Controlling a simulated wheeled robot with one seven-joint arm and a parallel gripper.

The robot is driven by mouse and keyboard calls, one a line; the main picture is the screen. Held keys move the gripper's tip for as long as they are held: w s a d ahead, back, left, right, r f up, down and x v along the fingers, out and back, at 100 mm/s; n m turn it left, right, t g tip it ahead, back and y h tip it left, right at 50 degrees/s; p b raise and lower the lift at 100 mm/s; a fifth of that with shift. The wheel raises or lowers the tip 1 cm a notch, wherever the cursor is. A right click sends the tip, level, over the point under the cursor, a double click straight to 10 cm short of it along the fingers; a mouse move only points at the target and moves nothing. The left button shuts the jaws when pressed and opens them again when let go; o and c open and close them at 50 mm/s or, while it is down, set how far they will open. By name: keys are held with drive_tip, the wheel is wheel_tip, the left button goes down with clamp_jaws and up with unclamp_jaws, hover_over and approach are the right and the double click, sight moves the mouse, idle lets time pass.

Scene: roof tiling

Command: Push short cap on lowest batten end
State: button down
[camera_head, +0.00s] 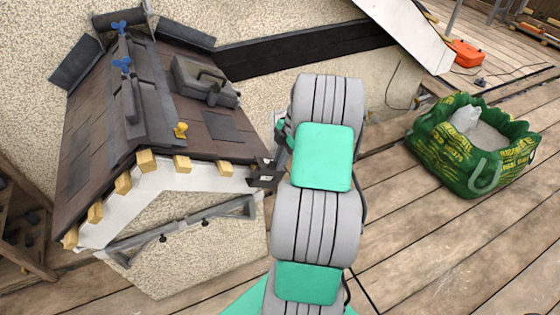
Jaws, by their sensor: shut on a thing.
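Yellow wooden batten ends stick out along the front edge of the small tiled roof (205,125). On the right slope I see an upper batten end (182,164) and a lower one (224,168). On the left slope, several run down to the lowest batten end (71,237). My gripper (262,178) is at the right slope's lower front corner, just right of the batten end there. It is shut on a small dark thing, probably the short cap, hard to tell from the dark fingers. Whether it touches a batten is unclear; my arm and gripper hide part of that corner.
A grey case (205,82) lies on the right slope, with a yellow piece (180,130) below it. A grey gutter-like bar (183,230) crosses the wall below. A green bag (472,145) stands on the decking at right.

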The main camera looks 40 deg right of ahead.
drive_tip(key=shift+w, duration=0.1)
idle(0.3)
drive_tip(key=c, duration=1.4)
unclamp_jaws()
drive_tip(key=shift+o, duration=0.2)
drive_tip(key=d+r+p, duration=0.2)
drive_tip(key=r, duration=0.1)
drive_tip(key=s+d+r+p, duration=0.1)
drive_tip(key=r, duration=0.1)
drive_tip(key=shift+d, duration=0.15)
